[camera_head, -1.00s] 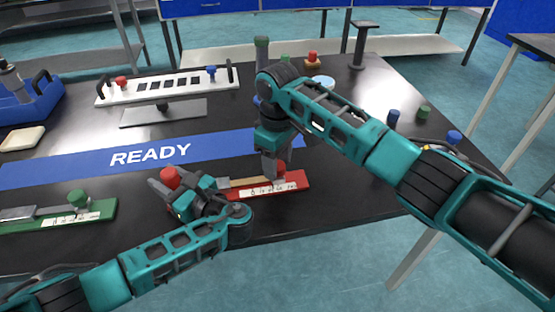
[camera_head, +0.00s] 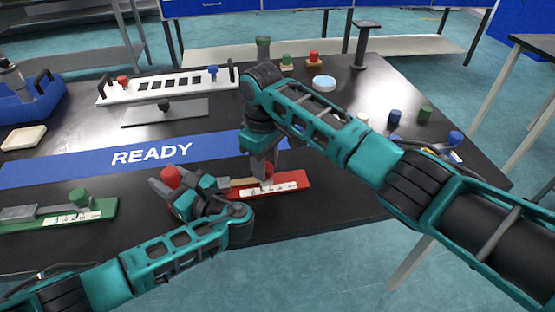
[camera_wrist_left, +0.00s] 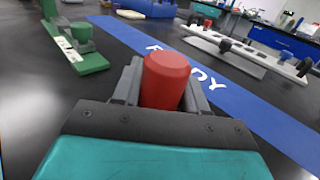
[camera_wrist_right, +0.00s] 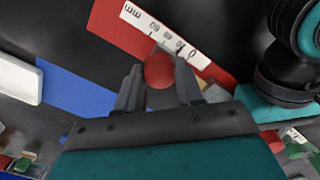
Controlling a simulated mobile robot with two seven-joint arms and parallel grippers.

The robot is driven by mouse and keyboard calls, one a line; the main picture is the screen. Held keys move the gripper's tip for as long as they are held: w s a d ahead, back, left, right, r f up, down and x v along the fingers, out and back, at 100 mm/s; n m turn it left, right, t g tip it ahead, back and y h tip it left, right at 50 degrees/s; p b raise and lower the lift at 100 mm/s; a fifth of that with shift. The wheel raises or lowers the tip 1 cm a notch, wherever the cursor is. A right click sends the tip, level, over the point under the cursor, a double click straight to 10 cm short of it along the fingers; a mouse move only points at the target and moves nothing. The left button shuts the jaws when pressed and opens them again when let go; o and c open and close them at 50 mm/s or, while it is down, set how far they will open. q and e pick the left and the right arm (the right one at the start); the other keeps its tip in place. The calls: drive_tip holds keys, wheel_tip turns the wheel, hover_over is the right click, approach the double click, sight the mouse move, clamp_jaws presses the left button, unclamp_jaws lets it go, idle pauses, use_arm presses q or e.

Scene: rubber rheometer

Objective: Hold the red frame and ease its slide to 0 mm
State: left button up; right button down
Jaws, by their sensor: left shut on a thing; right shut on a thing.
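The red frame (camera_head: 293,180) lies on the black table with a white scale strip (camera_head: 268,190) along its front. My left gripper (camera_head: 168,184) is shut on the red cylindrical post (camera_wrist_left: 165,78) at its left end; my wrist hides the rest of that end. My right gripper (camera_head: 262,168) points down over the frame, shut on the slide's round red knob (camera_wrist_right: 159,70). The knob also shows in the head view (camera_head: 267,172). A tan slide bar (camera_head: 240,182) runs left from it. In the right wrist view the knob is beside the scale's low-number end; the exact reading is unclear.
A green frame (camera_head: 100,209) with a green knob lies at the left. A blue READY strip (camera_head: 60,170) crosses the table behind. A white slotted rack (camera_head: 135,91) stands farther back. Small coloured pegs stand at the right. The table's front edge is close to the red frame.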

use_arm(q)
drive_tip(key=shift+d, duration=0.15)
use_arm(e)
drive_tip(key=shift+s+a, duration=0.2)
drive_tip(key=shift+a, duration=1)
drive_tip(key=c, duration=0.7)
unclamp_jaws()
drive_tip(key=shift+d, duration=0.1)
drive_tip(key=shift+r, duration=0.1)
drive_tip(key=shift+r, duration=0.25)
wheel_tip(320, 180, up, 11)
drive_tip(key=shift+r, duration=0.2)
